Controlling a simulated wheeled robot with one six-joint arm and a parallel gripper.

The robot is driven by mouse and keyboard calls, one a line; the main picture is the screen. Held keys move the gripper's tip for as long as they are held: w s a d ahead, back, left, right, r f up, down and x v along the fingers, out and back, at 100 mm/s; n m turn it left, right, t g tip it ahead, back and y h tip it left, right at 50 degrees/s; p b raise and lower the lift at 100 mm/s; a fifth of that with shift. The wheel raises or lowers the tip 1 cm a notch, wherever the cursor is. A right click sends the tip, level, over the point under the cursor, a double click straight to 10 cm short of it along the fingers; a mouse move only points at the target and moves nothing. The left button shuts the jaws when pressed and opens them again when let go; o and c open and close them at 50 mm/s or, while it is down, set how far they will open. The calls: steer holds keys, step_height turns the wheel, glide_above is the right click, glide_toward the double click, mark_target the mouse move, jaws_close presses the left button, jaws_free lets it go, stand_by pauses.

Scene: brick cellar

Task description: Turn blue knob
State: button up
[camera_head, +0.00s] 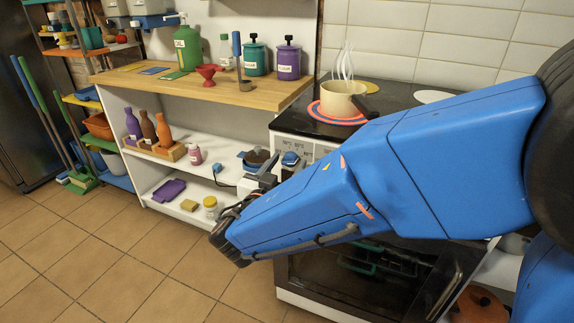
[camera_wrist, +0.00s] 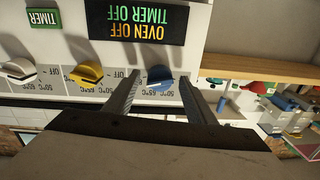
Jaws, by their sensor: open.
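The blue knob (camera_wrist: 160,77) sits on the white oven panel in the wrist view, which shows the panel upside down. My gripper (camera_wrist: 158,84) is open, with one finger on each side of the knob. I cannot tell whether either finger touches it. Temperature marks and the word OFF are printed around the knobs. In the head view, the knob (camera_head: 291,159) shows at the left of the oven front, close to my gripper (camera_head: 268,178), which is partly hidden by my blue arm.
A yellow knob (camera_wrist: 87,74) and a white knob (camera_wrist: 19,71) sit in the same row. A dark display (camera_wrist: 137,20) reads OVEN OFF, TIMER OFF. A pot (camera_head: 343,101) stands on the stove. A shelf unit (camera_head: 200,90) with bottles and jars stands left of the oven.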

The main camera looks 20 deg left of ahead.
steer(key=shift+w, duration=0.15)
steer(key=c, duration=1)
